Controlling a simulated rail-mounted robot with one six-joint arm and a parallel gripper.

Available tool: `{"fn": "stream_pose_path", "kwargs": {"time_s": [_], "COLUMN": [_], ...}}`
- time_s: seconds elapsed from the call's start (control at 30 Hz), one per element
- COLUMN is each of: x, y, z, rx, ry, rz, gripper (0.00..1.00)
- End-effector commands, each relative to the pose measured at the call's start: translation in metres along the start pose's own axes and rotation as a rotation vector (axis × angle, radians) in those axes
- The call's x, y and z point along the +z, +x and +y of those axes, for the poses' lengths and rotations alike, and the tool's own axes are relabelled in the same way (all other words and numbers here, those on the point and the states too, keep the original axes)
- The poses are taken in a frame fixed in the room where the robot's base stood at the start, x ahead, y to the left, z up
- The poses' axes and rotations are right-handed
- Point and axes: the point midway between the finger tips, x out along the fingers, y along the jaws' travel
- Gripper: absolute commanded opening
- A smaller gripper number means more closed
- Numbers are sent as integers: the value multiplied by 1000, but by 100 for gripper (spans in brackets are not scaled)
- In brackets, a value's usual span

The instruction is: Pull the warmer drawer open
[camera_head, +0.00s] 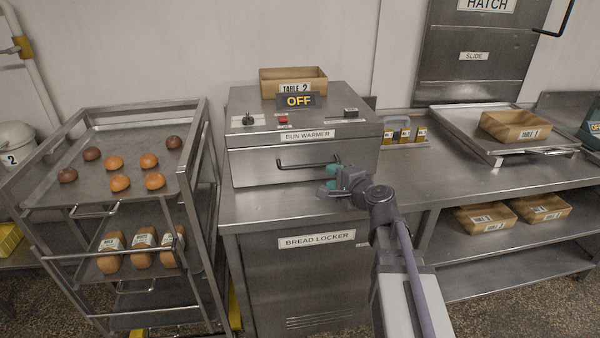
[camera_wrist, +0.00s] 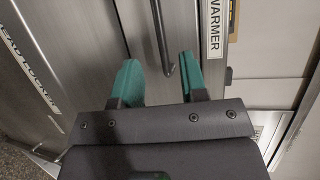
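The bun warmer (camera_head: 330,122) is a steel box on the counter, marked "BUN WARMER". Its drawer (camera_head: 262,168) looks shut, its front in line with the body. A dark bar handle (camera_head: 300,167) crosses the drawer front; it also shows in the wrist view (camera_wrist: 160,35). My gripper (camera_head: 335,181) is at the handle's right end. In the wrist view my gripper (camera_wrist: 160,75) has its two teal fingers apart, with the handle's end between them in the picture. I see a gap on each side of the bar. Whether the fingertips reach past the bar I cannot tell.
A box marked "TABLE 2" (camera_head: 293,77) and an "OFF" sign (camera_head: 299,100) are on top of the warmer. The bread locker (camera_head: 300,280) is below. A rack with buns (camera_head: 190,150) stands left. Bare counter (camera_head: 460,180) lies right of the warmer.

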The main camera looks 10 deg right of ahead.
Motion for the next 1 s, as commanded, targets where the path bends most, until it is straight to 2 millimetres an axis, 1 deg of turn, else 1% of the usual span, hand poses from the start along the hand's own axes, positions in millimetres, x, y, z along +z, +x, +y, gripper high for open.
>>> {"fn": "stream_pose_path", "kwargs": {"time_s": [0.07,0.17,0.4,0.53,0.67,0.87,1.0], "x": [0,0,0,1,1,2,2], "y": [5,21,78,100,108,108,108], "z": [1,2,3,2,1,1,1], "rx": [1,2,3,3,3,3,4], "ry": [-2,-3,-5,-5,-6,-6,-6], "rz": [-2,-4,-6,-5,-5,-4,-5], "gripper": [40,40,40,40,40,40,28]}}
